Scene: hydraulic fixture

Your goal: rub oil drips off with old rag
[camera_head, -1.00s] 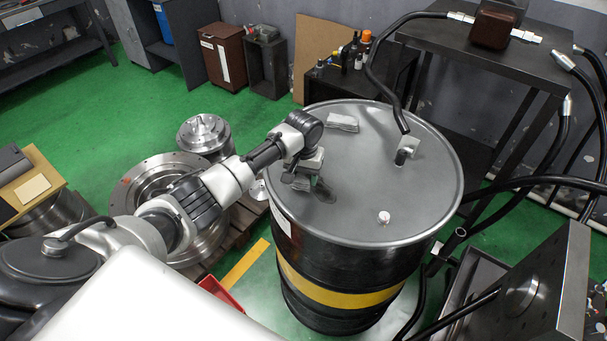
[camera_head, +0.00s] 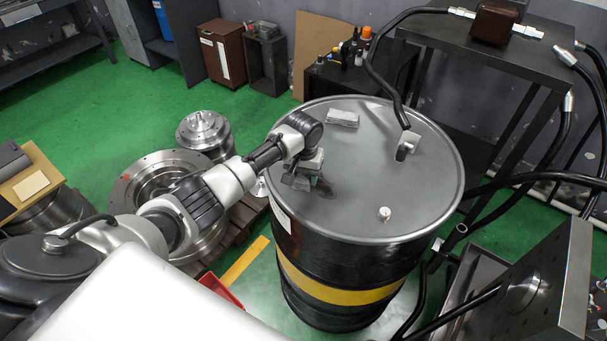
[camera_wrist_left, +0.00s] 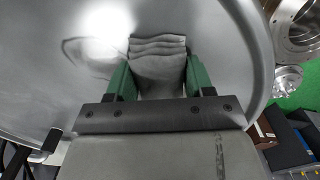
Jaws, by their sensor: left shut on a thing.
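My left gripper (camera_head: 303,182) is low over the left part of the black drum's grey lid (camera_head: 375,205). In the left wrist view, its green-lined fingers (camera_wrist_left: 158,82) are shut on a folded grey rag (camera_wrist_left: 158,62). The rag appears to be at the lid surface; exact contact is hard to tell. A dark oil patch (camera_head: 324,190) shows beside the gripper in the head view, partly hidden by it. In the wrist view a dark-edged smear (camera_wrist_left: 85,58) lies left of the rag. My right gripper is not in view.
Another folded grey cloth-like piece (camera_head: 342,118) lies at the lid's back. A black table (camera_head: 470,45) stands behind.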

